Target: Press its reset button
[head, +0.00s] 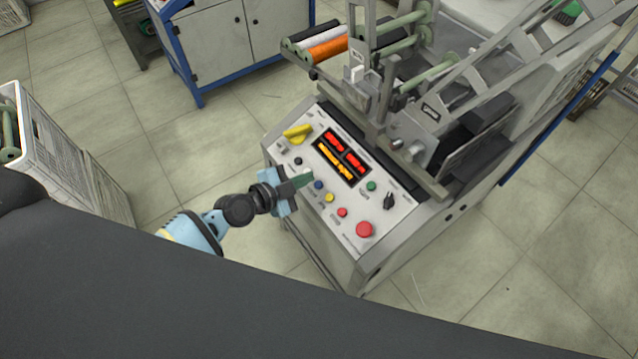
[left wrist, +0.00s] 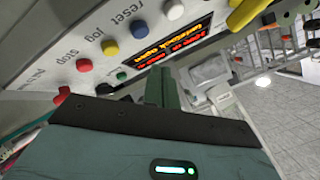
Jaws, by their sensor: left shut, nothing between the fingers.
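The blue button (head: 318,185) sits on the sloped control panel (head: 320,222) of the winding machine. In the left wrist view the blue button (left wrist: 139,28) has the printed word "reset" beside it. My left gripper (head: 304,178) is shut and empty, its green fingertips over the panel's near edge, just left of the blue button. In the left wrist view the closed fingers (left wrist: 163,88) point toward the panel, below and right of the blue button. I cannot tell how high they are above the panel. My right gripper is not in view.
A yellow button (head: 329,198), a small red button (head: 342,212) and a large red button (head: 364,229) line the panel. A lit display (head: 341,157), a yellow lever (head: 297,133) and a green button (head: 371,186) are also there.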

